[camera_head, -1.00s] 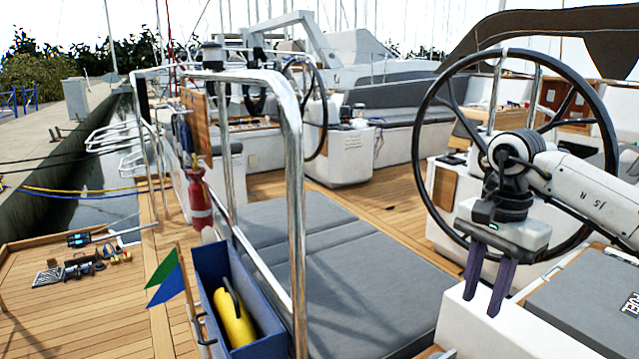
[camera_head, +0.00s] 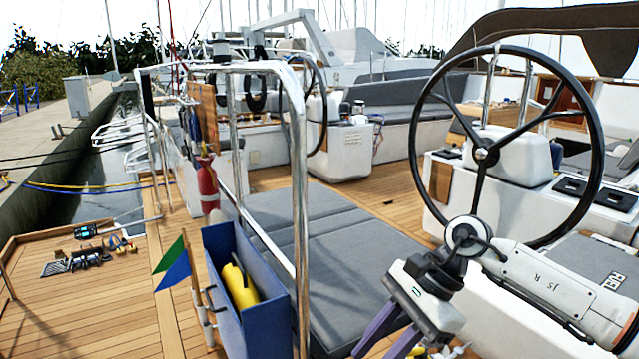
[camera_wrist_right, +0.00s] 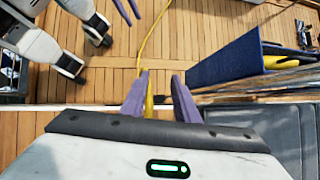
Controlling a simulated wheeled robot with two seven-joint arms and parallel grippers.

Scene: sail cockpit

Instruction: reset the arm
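My right gripper (camera_head: 376,353) is low in the head view, in front of the grey cushions, pointing down and left. Its fingertips run to the bottom edge. In the right wrist view its two purple fingers (camera_wrist_right: 160,76) stand apart with nothing gripped between them; a yellow line (camera_wrist_right: 147,40) shows behind them over the deck. My right arm comes in from the right, below the steering wheel (camera_head: 483,152). My left gripper is outside the head view. Two purple fingers (camera_wrist_right: 130,12), apparently my left gripper's, show at the top of the right wrist view, apart and empty.
A steel rail (camera_head: 298,200) and a blue box (camera_head: 270,322) with a yellow object (camera_head: 240,287) stand left of my right gripper. A green-blue flag (camera_head: 174,266) and a red cylinder (camera_head: 207,186) are further left. Tools (camera_head: 88,258) lie on the deck. Grey cushions (camera_head: 340,270) lie behind.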

